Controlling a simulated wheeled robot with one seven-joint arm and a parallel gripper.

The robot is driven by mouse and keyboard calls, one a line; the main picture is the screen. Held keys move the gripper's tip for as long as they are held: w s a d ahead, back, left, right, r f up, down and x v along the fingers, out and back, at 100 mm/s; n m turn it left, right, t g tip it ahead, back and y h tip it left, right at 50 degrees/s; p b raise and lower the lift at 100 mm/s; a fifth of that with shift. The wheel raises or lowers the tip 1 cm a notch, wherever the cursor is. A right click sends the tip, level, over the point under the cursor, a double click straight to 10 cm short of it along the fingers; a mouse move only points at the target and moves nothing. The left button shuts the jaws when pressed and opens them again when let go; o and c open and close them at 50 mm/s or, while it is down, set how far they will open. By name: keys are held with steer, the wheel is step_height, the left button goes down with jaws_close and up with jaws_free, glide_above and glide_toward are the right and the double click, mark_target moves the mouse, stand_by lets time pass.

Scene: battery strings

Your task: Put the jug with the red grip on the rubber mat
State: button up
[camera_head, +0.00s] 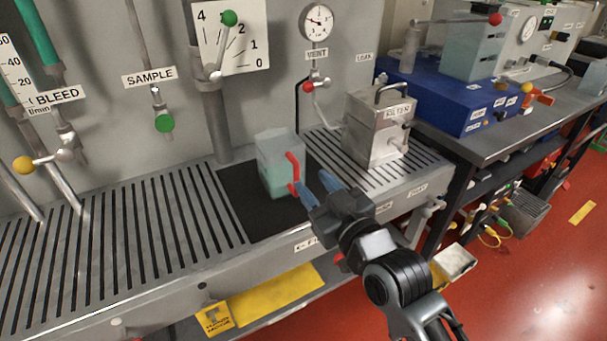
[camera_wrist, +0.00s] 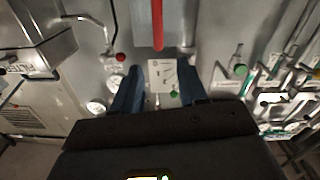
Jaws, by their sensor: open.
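The jug (camera_head: 272,165) is a pale translucent box-shaped container with a red grip (camera_head: 293,172) on its right side. It stands upright on the black rubber mat (camera_head: 262,216), towards the mat's back edge. My gripper (camera_head: 314,190) is open, its blue fingers just right of the red grip. In the wrist view the red grip (camera_wrist: 157,25) shows at the top, in line with the gap between the open fingers (camera_wrist: 158,75), and nothing is between the fingertips.
The mat lies on a slotted metal bench (camera_head: 130,225). A metal FILTER box (camera_head: 378,130) stands to the right of the mat. Behind are a vent pipe with a red knob (camera_head: 308,87) and a numbered scale plate (camera_head: 245,40). The slotted top left of the mat is clear.

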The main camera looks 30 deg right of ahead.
steer(key=shift+s, duration=1.55)
steer(key=s+a+f+m+g, duration=0.1)
steer(key=s+f, duration=0.2)
steer(key=s, duration=0.7)
steer(key=s+a+f+g, duration=0.1)
steer(key=s+f, duration=0.3)
steer(key=s, duration=0.6)
steer(key=s+r+g, duration=0.1)
steer(key=s+r, duration=0.3)
steer(key=s, duration=1.1)
steer(key=shift+s+a+m, duration=0.25)
steer(key=shift+a+m, duration=0.05)
steer(key=shift+a, duration=0.1)
steer(key=shift+c, duration=0.3)
